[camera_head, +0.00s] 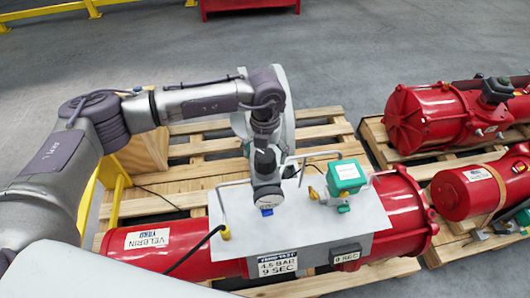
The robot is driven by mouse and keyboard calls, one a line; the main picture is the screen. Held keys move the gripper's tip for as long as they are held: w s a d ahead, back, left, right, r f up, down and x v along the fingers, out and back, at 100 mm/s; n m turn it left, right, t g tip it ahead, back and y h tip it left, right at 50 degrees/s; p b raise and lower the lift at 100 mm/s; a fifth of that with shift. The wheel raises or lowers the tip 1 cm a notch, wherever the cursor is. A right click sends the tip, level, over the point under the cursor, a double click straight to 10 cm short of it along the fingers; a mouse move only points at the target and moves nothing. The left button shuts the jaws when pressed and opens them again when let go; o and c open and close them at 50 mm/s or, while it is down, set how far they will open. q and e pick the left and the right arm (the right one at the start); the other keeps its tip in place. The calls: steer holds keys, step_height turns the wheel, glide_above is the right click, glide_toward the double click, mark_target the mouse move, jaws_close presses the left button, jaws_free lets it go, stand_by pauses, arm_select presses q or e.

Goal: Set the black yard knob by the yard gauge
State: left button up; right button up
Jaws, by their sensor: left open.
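The yard gauge (268,201) is a round white dial on a grey regulator body, on the pale plate over the red actuator. A dark knob (265,160) stands upright just above the gauge. My left gripper (265,140) points down from above, directly over the knob. Its jaws are open, but the fingers are small and dark against the knob, so I cannot tell whether they touch it. The gauge needle is too small to read. A sign (277,266) below the gauge reads 4.5 BAR, 9 SEC. My right gripper is out of view.
A green-topped box (345,177) stands right of the gauge, with bent metal handles beside it. A small dark display (345,255) reads 9 SEC. The red actuator (400,215) lies on a wooden pallet (325,132). More red actuators (425,118) lie at right.

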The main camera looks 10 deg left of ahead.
arm_select(q)
steer(key=shift+f, duration=0.8)
steer(key=c, duration=1.2)
steer(key=shift+o, duration=0.2)
steer(key=shift+f+m+b, duration=0.1)
steer(key=shift+m+b, duration=0.2)
steer(key=shift+b, duration=0.2)
steer(key=m+b, duration=0.5)
steer(key=b, duration=0.2)
steer(key=m+b, duration=0.5)
steer(key=b, duration=0.2)
steer(key=shift+w+a+f+m+b, duration=0.1)
steer(key=shift+f+m+b, duration=0.05)
steer(key=shift+m+b, duration=1.3)
steer(key=shift+m, duration=0.15)
steer(key=shift+r+m+b, duration=0.2)
steer(key=shift+m+b, duration=0.55)
steer(key=shift+m, duration=0.25)
steer(key=shift+r, duration=0.1)
